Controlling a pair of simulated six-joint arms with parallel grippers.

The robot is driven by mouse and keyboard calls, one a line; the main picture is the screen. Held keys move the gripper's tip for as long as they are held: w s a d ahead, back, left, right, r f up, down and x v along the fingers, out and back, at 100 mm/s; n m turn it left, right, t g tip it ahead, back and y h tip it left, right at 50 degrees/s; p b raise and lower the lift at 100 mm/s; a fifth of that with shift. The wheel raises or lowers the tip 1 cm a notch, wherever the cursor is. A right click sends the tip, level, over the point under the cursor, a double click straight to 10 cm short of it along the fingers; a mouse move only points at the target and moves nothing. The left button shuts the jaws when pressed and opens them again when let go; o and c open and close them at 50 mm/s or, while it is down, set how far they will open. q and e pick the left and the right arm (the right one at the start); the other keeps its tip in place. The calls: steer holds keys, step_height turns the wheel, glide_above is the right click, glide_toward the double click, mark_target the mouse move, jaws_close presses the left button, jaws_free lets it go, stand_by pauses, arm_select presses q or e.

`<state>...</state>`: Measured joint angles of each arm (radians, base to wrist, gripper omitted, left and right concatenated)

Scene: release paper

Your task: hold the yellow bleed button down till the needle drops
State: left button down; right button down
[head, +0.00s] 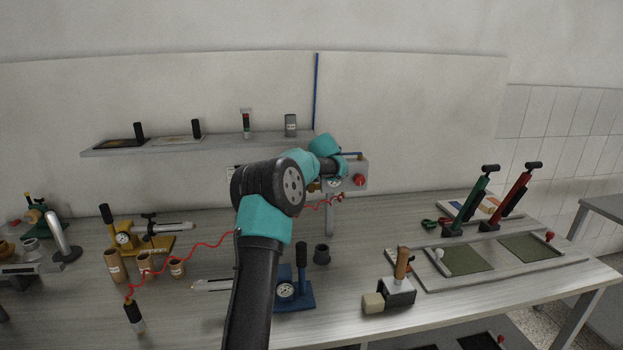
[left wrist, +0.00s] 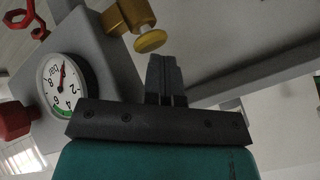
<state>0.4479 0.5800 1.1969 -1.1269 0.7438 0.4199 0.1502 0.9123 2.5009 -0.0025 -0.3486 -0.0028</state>
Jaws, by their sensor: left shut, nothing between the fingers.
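In the left wrist view, the yellow bleed button (left wrist: 150,41) is a round cap on a brass-coloured fitting (left wrist: 128,15). My left gripper (left wrist: 163,60) is shut and empty. Its fingertips lie just below the button in the picture; I cannot tell whether they touch it. The round white gauge (left wrist: 56,90) is to the left, its needle pointing up in the picture, away from the green band at the bottom of the dial. In the head view the gauge (head: 334,183) sits on a grey panel (head: 350,167), and my arm hides much of the area beside it. My right gripper is not in view.
A red knob (head: 360,181) sits on the panel beside the gauge. A coiled red hose (head: 205,245) runs left across the bench. A shelf (head: 190,147) is behind.

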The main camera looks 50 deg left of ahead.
arm_select(q)
steer(key=shift+a+r, duration=0.2)
steer(key=shift+a, duration=0.05)
steer(key=shift+r, duration=0.2)
steer(key=shift+w+d+r, duration=0.1)
steer(key=shift+d+r, duration=0.05)
steer(key=shift+r, duration=2.35)
